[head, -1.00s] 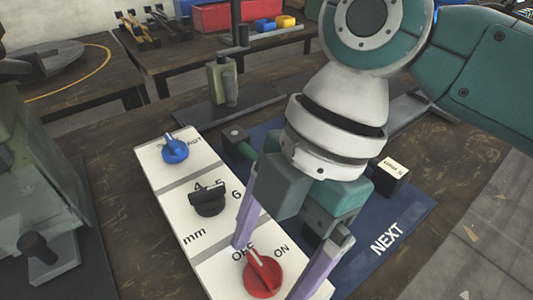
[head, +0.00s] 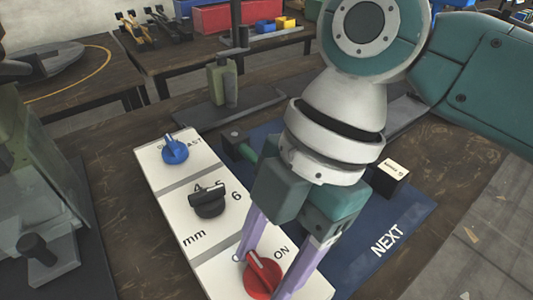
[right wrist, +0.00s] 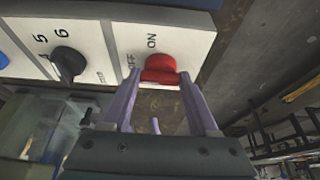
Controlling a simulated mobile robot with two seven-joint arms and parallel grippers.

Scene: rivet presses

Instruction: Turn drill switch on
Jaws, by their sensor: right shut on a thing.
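The red switch knob (head: 262,275) sits at the near end of a white control panel (head: 218,262), with ON printed to its right. My right gripper (head: 265,268) is shut on the knob, one lilac finger on each side. My left gripper is not in view.
A black knob (head: 207,201) and a blue knob (head: 174,150) are farther up the panel. A blue mat (head: 400,215) marked NEXT lies to the right, with a small black box (head: 390,178) on it. A machine with a clear guard (head: 38,165) stands at left.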

